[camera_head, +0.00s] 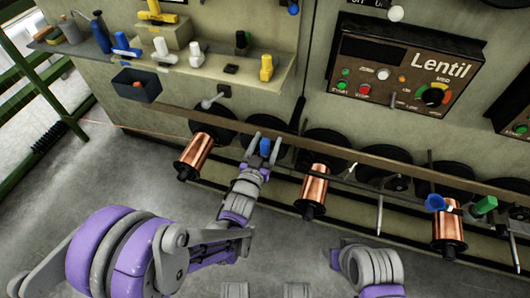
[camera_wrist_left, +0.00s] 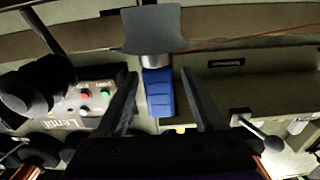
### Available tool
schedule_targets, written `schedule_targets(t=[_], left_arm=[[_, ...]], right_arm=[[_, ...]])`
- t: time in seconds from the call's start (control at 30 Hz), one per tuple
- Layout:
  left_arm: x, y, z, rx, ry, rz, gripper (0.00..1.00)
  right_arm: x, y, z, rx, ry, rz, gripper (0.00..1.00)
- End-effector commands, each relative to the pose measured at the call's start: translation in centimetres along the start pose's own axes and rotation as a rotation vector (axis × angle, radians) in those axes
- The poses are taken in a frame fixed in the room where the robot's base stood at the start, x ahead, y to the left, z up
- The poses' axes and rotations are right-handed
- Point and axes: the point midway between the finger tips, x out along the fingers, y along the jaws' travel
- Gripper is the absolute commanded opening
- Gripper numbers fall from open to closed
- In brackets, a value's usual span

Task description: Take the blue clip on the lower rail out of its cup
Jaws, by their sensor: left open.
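The blue clip (camera_head: 265,146) is at the long brown lower rail (camera_head: 320,154), between two copper spools. In the left wrist view the blue clip (camera_wrist_left: 159,92) has a ribbed blue body, with a short silvery collar (camera_wrist_left: 155,60) and a wide dark grey plate (camera_wrist_left: 152,29) at its far end. I cannot tell how deep the clip sits in its cup. My left gripper (camera_head: 266,139) is open, with its fingers on either side of the clip. In the left wrist view gaps show between the clip and both fingers (camera_wrist_left: 159,75). My right gripper is not in view.
Copper spools (camera_head: 195,157), (camera_head: 313,190) hang on either side of my left gripper. A blue funnel-like piece (camera_head: 435,202) and a green cylinder (camera_head: 484,205) are at the right. A shelf (camera_head: 215,65) with colored clips is above left. The Lentil panel (camera_head: 405,72) is above right.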

Motion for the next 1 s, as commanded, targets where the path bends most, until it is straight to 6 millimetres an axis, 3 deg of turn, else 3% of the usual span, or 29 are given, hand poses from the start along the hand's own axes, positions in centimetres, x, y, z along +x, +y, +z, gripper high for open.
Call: schedule_targets(t=[0.13,0.37,0.77,1.0], left_arm=[[1.41,0.05,-0.01,0.001,0.000,0.001,0.69],[1.56,0.06,-0.05,0.001,0.000,0.001,0.69],[1.54,0.05,-0.05,0.001,0.000,0.001,0.00],[1.53,0.05,-0.05,0.001,0.000,0.001,0.00]], right_arm=[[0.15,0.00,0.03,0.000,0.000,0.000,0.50],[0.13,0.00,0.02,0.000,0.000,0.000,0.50],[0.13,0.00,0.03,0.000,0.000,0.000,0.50],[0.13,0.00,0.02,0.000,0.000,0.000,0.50]])
